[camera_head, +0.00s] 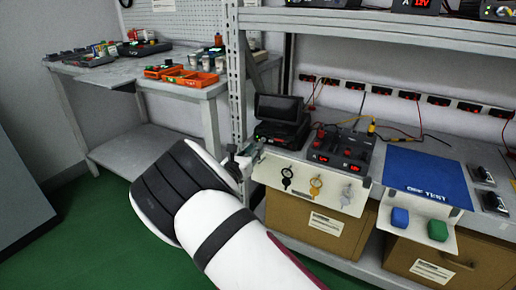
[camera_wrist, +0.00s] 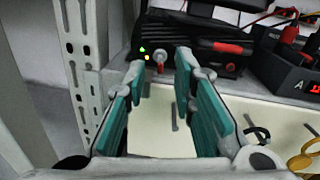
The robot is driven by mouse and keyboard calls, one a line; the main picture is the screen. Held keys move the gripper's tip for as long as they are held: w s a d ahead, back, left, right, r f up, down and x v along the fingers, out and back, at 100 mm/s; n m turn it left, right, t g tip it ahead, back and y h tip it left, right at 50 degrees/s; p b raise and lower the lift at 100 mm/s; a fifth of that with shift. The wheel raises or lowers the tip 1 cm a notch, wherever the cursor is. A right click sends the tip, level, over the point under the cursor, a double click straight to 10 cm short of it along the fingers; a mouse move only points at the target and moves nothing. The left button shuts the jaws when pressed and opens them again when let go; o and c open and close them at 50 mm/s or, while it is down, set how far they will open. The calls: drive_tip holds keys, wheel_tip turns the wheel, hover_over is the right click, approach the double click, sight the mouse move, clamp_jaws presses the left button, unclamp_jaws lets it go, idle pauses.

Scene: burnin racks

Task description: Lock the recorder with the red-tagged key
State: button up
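The recorder (camera_head: 281,131) is a black box with a raised dark screen on the rack shelf. In the wrist view the recorder's front (camera_wrist: 203,50) shows green and yellow lights. Beside them is a small silver round lock (camera_wrist: 158,51) with something red at it, perhaps the red-tagged key; this is too small to be sure. My gripper (camera_wrist: 160,64) is open and empty, its teal-padded fingers apart just in front of this lock. In the head view my gripper (camera_head: 243,163) is at the shelf's left end, below the recorder.
A pale key panel on the shelf edge holds black (camera_head: 287,178), yellow (camera_head: 316,185) and whitish (camera_head: 347,194) tagged keys. A grey rack post (camera_head: 238,80) stands close left. Power units (camera_head: 342,150) and a blue test mat (camera_head: 425,178) are to the right; cardboard boxes (camera_head: 305,215) are below.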

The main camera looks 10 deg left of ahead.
sight(264, 140)
drive_tip(key=shift+b+x, duration=0.45)
drive_tip(key=shift+x, duration=1.55)
drive_tip(key=shift+c, duration=0.3)
clamp_jaws()
